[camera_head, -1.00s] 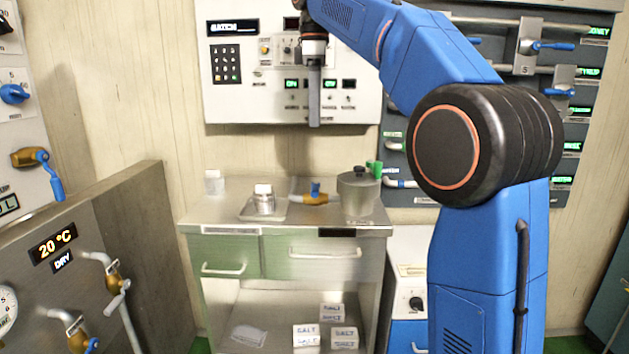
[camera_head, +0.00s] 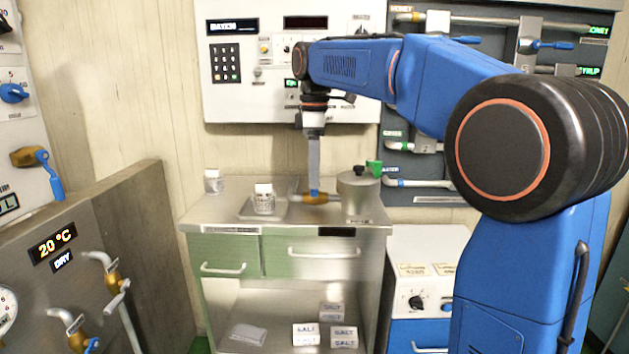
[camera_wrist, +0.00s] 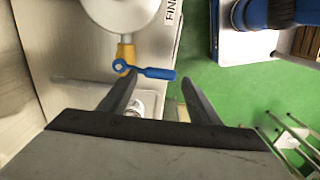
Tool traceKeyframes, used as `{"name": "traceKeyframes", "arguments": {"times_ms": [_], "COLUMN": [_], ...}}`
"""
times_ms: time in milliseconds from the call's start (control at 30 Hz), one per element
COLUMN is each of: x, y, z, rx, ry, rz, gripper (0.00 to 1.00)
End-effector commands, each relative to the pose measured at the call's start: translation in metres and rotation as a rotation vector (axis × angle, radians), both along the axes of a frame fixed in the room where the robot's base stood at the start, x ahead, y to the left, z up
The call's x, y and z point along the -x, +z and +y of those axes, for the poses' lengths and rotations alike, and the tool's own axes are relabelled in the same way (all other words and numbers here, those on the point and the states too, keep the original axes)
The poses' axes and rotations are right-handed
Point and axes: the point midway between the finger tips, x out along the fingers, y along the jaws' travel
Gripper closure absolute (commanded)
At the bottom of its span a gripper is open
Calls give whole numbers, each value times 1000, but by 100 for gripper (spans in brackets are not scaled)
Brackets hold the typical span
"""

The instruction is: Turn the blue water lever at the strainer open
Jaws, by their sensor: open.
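The blue water lever (camera_wrist: 160,73) sits on a brass valve (camera_wrist: 125,53) beside the round metal strainer (camera_wrist: 120,10). In the wrist view its handle points right from the valve, across the gap between my fingertips. My gripper (camera_wrist: 159,78) is open, its two fingers apart on either side of the handle; contact cannot be told. In the head view my gripper (camera_head: 314,188) points down at the brass valve (camera_head: 322,199), left of the strainer (camera_head: 358,194). The lever is mostly hidden there behind the fingers.
A lidded jar (camera_head: 264,198) stands on a small tray left of the valve, and another small jar (camera_head: 213,181) further left. A green object (camera_head: 374,168) is behind the strainer. A panel wall (camera_head: 110,265) rises at left. Green floor (camera_wrist: 235,90) lies right of the counter.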

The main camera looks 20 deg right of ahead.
Motion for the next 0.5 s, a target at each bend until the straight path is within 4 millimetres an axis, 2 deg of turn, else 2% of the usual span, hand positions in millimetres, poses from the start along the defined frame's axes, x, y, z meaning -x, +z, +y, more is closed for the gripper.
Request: {"name": "traceKeyframes", "arguments": {"times_ms": [200, 500], "x": [0, 0], "y": [-22, -27], "z": [0, 0], "rx": [1, 0], "ry": [0, 0], "rz": [1, 0], "gripper": [43, 43]}}
